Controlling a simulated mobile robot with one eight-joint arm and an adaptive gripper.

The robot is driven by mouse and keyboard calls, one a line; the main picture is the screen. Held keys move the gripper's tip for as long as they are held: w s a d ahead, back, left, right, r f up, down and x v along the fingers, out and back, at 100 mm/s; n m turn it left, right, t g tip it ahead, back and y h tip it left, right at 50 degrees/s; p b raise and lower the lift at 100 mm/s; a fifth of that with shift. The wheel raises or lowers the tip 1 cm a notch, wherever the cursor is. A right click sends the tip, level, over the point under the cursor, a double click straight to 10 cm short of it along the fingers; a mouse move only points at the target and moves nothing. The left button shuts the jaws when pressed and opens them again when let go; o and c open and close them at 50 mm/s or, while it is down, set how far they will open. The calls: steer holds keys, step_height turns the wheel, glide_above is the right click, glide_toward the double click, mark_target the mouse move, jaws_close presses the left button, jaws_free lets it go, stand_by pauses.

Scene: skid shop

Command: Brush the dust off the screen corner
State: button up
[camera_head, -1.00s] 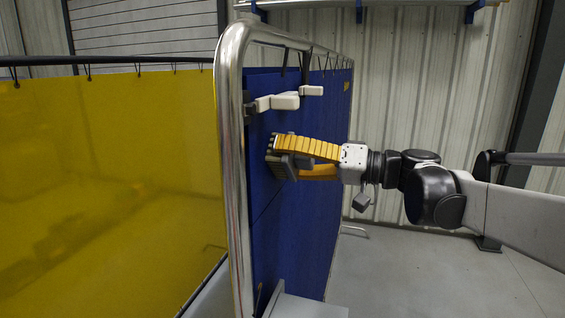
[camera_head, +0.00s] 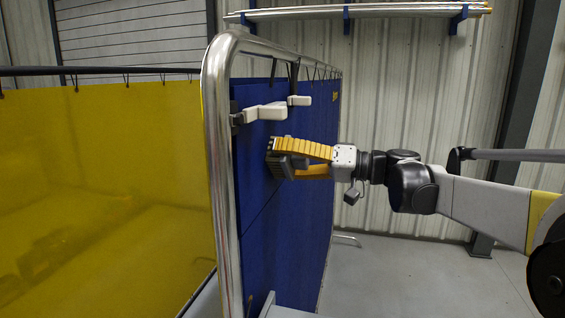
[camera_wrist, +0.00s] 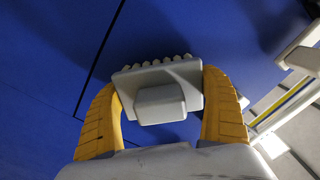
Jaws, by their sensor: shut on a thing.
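The screen is a blue panel (camera_head: 262,225) hung in a shiny metal tube frame (camera_head: 217,160) with a rounded upper corner. My gripper (camera_head: 285,160) has yellow fingers and is in front of the blue panel, below the white brackets. In the wrist view, my gripper (camera_wrist: 160,105) is shut on a grey brush (camera_wrist: 160,103), with a finger on each side. The brush's row of pale bristle tufts points toward the blue panel (camera_wrist: 190,30). I cannot tell whether the bristles touch it. No dust can be made out in either view.
White bracket-like pieces (camera_head: 262,112) stick out near the frame's upper corner, just above my gripper. A yellow translucent curtain (camera_head: 110,190) hangs to the left. A rack of metal tubes (camera_head: 390,14) is on the back wall. Grey floor (camera_head: 390,270) to the right is open.

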mark_target(255, 175)
steer(key=shift+w+d, duration=0.3)
steer(key=shift+w, duration=0.5)
steer(key=shift+w+d, duration=0.25)
steer(key=shift+w, duration=0.5)
steer(key=shift+s+a, duration=0.85)
steer(key=shift+s, duration=1.4)
steer(key=shift+s+a, duration=0.8)
steer(key=shift+s, duration=1.5)
steer(key=shift+s+a, duration=0.85)
steer(key=shift+s, duration=1.4)
steer(key=shift+w, duration=0.1)
steer(key=shift+d, duration=0.1)
steer(key=shift+d, duration=0.5)
steer(key=shift+v, duration=2.5)
steer(key=shift+v, duration=1.5)
steer(key=shift+a, duration=0.1)
